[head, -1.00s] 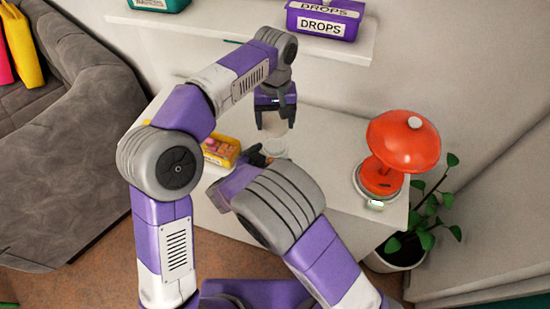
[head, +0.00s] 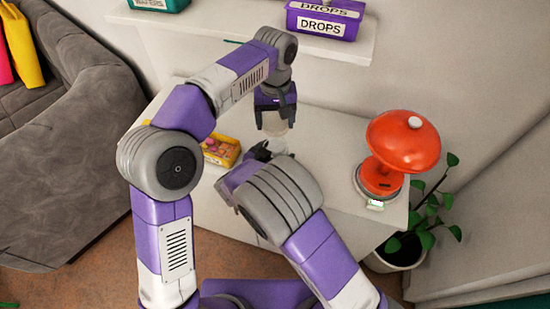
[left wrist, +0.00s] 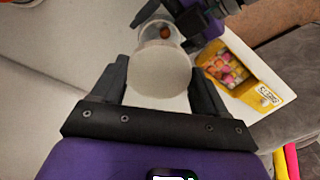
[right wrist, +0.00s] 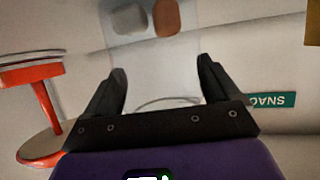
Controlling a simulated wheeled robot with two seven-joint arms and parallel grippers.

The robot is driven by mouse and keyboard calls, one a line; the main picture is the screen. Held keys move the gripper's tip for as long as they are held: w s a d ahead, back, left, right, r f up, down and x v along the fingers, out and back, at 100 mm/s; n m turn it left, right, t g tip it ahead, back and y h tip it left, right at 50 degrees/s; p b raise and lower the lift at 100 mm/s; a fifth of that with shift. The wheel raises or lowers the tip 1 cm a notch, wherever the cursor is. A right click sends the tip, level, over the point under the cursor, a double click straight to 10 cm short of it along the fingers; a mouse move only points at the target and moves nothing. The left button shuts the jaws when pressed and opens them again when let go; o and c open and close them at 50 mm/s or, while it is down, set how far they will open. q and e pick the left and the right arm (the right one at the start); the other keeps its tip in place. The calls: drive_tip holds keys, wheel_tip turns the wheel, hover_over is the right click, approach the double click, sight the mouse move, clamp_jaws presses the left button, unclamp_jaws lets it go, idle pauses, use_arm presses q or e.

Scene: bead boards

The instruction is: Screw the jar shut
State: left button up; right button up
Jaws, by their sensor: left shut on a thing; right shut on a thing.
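My left gripper (head: 276,108) is shut on the pale round lid (head: 275,123) and holds it above the jar (head: 281,147) at the white cabinet top. In the left wrist view the lid (left wrist: 159,69) sits between the fingertips, and the clear jar (left wrist: 153,29) shows beyond it, off-centre, with a brown bead inside. My right gripper (head: 262,151) is shut on the jar from the side; its fingers are partly hidden by its own wrist. In the right wrist view the clear jar (right wrist: 150,55) lies between the fingers, with brown and grey beads inside. The lid looks apart from the jar.
A yellow box (head: 233,158) of colourful beads stands left of the jar. A red lamp (head: 403,142) stands on the right of the white cabinet top (head: 330,165). A shelf (head: 235,32) with a purple DROPS bin (head: 325,22) is behind. A plant (head: 425,225) is right.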

sight(274, 139)
drive_tip(key=shift+c, duration=0.5)
use_arm(q)
drive_tip(key=shift+s+f, duration=0.15)
drive_tip(key=shift+f, duration=2.35)
drive_tip(key=shift+f, duration=0.9)
drive_tip(key=shift+f, duration=0.55)
use_arm(e)
drive_tip(key=c, duration=0.6)
use_arm(q)
drive_tip(key=m, duration=0.6)
drive_tip(key=shift+a+m, duration=0.1)
drive_tip(key=shift+m, duration=0.3)
drive_tip(key=m, duration=0.6)
